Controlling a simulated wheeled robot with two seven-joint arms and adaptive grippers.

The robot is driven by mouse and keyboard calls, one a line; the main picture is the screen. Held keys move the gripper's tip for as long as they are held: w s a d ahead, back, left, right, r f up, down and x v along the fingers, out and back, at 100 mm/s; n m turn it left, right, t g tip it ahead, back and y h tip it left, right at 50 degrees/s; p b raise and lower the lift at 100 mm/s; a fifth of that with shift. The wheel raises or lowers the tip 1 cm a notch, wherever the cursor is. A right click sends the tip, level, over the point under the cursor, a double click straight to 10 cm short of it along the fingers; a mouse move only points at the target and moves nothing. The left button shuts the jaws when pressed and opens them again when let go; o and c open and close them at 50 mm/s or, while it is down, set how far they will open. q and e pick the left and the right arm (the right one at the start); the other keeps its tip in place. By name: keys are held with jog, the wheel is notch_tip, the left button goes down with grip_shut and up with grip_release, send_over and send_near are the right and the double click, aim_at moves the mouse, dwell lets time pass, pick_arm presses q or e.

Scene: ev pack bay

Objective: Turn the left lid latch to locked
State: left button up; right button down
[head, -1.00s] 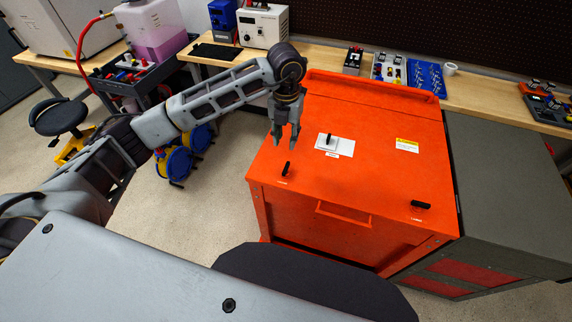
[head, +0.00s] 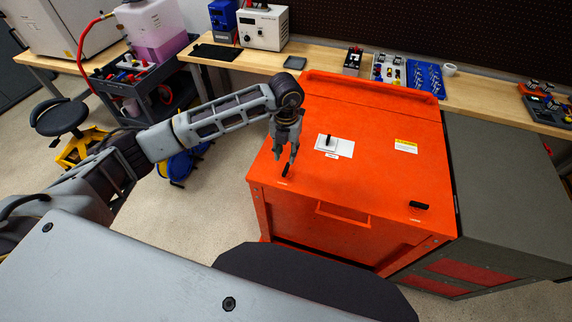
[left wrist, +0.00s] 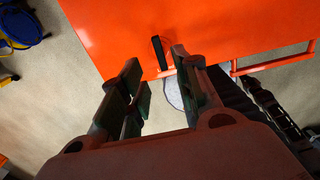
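The left lid latch (head: 286,171) is a small black bar at the front left corner of the orange lid (head: 355,175). It points roughly front to back. My left gripper (head: 284,159) hangs just above and behind it, fingers pointing down and parted. In the left wrist view the latch (left wrist: 158,53) shows beyond the fingertips, near the lid's edge, with nothing gripped. Whether a finger touches it I cannot tell. My right gripper is not in view.
A second black latch (head: 419,205) lies crosswise at the lid's front right. A white plate with a black handle (head: 328,142) stands mid-lid. A front handle (head: 343,212) sticks out below the lid. A grey cabinet (head: 505,195) stands to the right.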

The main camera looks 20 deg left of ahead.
aim_at(286, 168)
pick_arm(q)
jog(key=shift+f+p, duration=0.5)
jog(key=shift+f, duration=3.25)
grip_shut()
